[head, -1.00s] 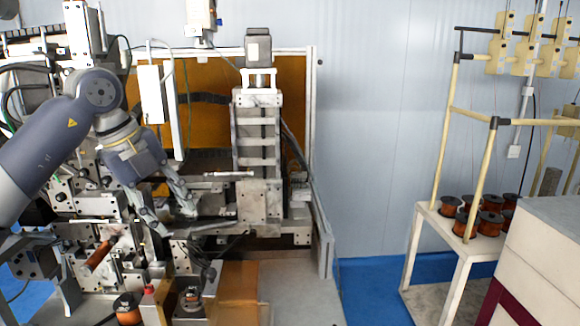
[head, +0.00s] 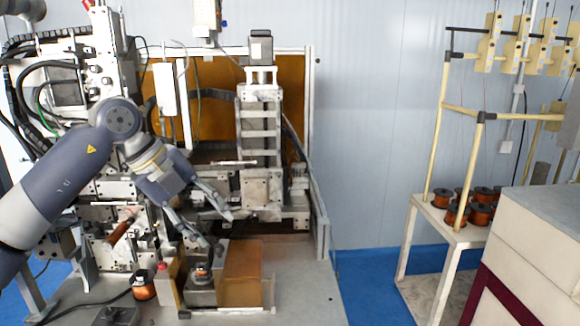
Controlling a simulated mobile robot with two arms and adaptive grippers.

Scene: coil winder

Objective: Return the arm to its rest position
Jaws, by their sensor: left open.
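My left arm comes in from the left, and its left gripper (head: 225,232) is open over the front of the coil winder (head: 262,130). Its two fingers are spread and point down to the right. I see nothing between them. The fingertips are above and behind the small block with a copper spool (head: 201,272); whether they touch any machine part I cannot tell. My right gripper is not in view.
A copper-coloured roller (head: 122,228) sits left of the gripper, and an orange spool (head: 143,286) stands at the front left. A brown block (head: 243,272) stands below the gripper. At right, a white table (head: 428,222) holds several copper spools under a yellow frame (head: 433,130). Blue floor is free between.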

